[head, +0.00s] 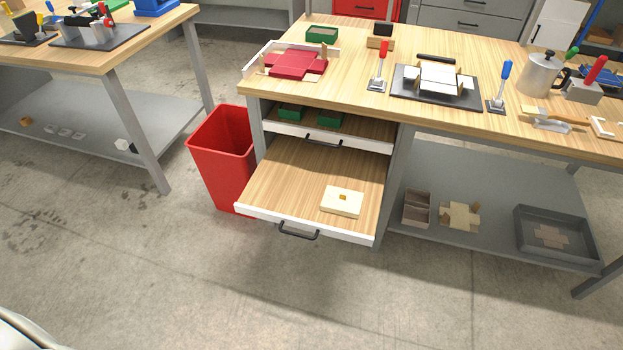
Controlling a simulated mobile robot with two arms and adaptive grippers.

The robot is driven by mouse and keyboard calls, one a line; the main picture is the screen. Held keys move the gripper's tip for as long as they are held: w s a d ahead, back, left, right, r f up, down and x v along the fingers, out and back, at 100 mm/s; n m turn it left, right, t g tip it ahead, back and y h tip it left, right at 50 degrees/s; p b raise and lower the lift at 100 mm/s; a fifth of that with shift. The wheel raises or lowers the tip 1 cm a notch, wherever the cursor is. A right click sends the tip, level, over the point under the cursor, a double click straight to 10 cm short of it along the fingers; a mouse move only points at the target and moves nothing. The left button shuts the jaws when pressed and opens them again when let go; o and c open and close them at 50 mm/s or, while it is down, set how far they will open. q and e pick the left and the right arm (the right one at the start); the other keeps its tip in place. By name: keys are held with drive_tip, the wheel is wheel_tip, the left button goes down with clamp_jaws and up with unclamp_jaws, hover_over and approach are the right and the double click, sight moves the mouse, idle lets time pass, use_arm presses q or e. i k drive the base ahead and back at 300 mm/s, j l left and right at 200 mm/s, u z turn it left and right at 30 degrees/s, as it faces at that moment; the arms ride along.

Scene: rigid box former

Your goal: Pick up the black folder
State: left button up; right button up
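A slim black bar (436,58) lies at the back of the dark base plate (408,88) on the main workbench, behind a white box form. It looks like the black folder, but it is too small to be certain. Neither my left nor my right gripper shows in the head view.
Red-handled (379,72) and blue-handled (503,78) upright tools flank the plate. A red cross-shaped blank (295,62) lies to the left. Two drawers stand open in front of the bench, the lower one (300,185) holding a cream block (342,201). A red bin (222,150) stands left.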

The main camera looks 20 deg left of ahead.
sight(441, 60)
drive_tip(key=i+l, duration=0.3)
drive_tip(key=i, duration=0.25)
drive_tip(key=i+l, duration=0.3)
drive_tip(key=i, duration=0.2)
drive_tip(key=l+z, duration=0.05)
